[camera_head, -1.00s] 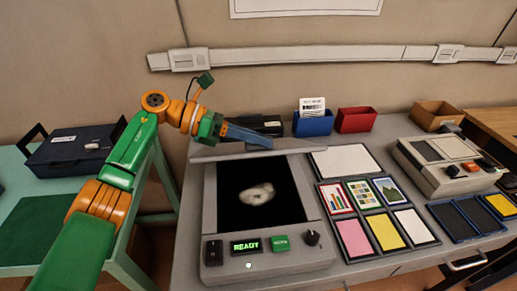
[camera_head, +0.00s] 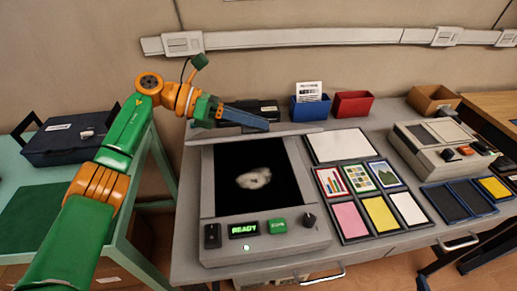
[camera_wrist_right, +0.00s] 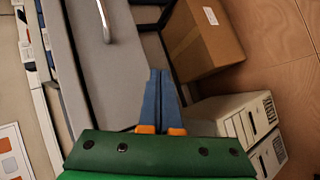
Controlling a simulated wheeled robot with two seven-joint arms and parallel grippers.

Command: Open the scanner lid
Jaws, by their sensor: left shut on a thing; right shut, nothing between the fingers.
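The grey scanner (camera_head: 208,250) stands on the table with its dark glass bed uncovered. A pale, lumpy object (camera_head: 254,178) lies on the bed. The scanner lid (camera_head: 285,134) shows as a thin light-grey strip along the bed's back edge, raised off the glass; its exact angle is hard to tell. My left gripper (camera_head: 258,121) is at the lid's top edge, shut on it, its blue fingers pointing right; the contact is not clear. My right gripper (camera_wrist_right: 160,85) shows only in the right wrist view, shut and empty, away from the scanner.
The scanner's front panel has a lit READY display (camera_head: 243,229) and a green button (camera_head: 277,226). Colour cards (camera_head: 350,218) lie to its right. Blue (camera_head: 311,110) and red (camera_head: 353,104) bins stand behind.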

